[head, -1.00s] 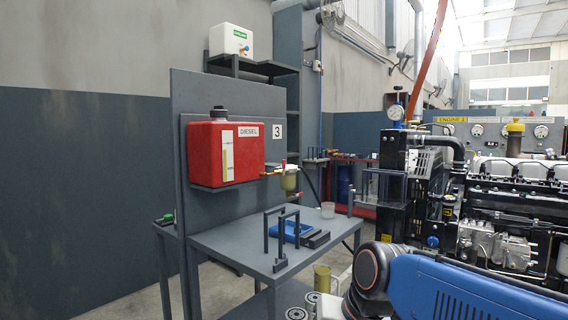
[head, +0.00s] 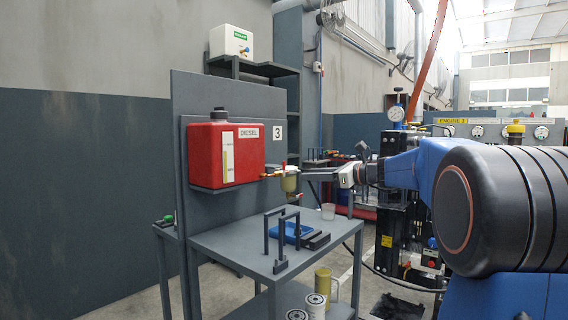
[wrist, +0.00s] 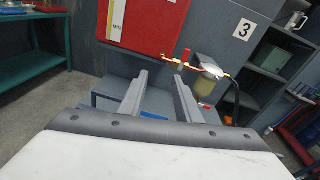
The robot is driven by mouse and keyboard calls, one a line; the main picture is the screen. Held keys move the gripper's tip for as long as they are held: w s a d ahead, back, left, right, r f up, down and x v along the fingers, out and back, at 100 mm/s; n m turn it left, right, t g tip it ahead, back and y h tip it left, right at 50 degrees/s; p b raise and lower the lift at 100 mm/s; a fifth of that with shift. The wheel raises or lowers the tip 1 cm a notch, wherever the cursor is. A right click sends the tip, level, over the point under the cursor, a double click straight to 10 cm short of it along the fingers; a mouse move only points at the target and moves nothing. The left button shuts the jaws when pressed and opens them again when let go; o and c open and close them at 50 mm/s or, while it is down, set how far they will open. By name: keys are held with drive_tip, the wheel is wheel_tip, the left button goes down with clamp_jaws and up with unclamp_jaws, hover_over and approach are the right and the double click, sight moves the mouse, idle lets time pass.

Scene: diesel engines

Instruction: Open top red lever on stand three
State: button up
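The diesel stand marked 3 carries a red tank (head: 226,154) with a brass pipe at its lower right. The top red lever (wrist: 186,56) stands upright on this pipe in the wrist view, left of the yellowish filter bowl (wrist: 204,82). A lower red lever (wrist: 205,105) sits beneath the bowl. My gripper (wrist: 160,75) is open and empty, with its fingertips a little left of and below the top lever in the wrist view. In the head view my gripper (head: 312,173) is just right of the filter bowl (head: 290,183). Contact with the lever cannot be told.
The stand's grey table (head: 232,242) holds a blue tray (head: 298,233), upright dark brackets and a clear cup (head: 328,211). An engine area with gauges (head: 397,113) is at right.

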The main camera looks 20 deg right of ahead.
sight(283, 168)
drive_tip(key=w+d+r+m+t, duration=0.2)
drive_tip(key=w+d+r, duration=0.1)
drive_tip(key=d, duration=0.2)
drive_tip(key=x, duration=1.1)
drive_tip(key=f+x, duration=0.1)
drive_tip(key=x, duration=0.5)
drive_tip(key=shift+s+a, duration=0.15)
drive_tip(key=shift+a, duration=0.2)
drive_tip(key=shift+c, duration=0.5)
clamp_jaws()
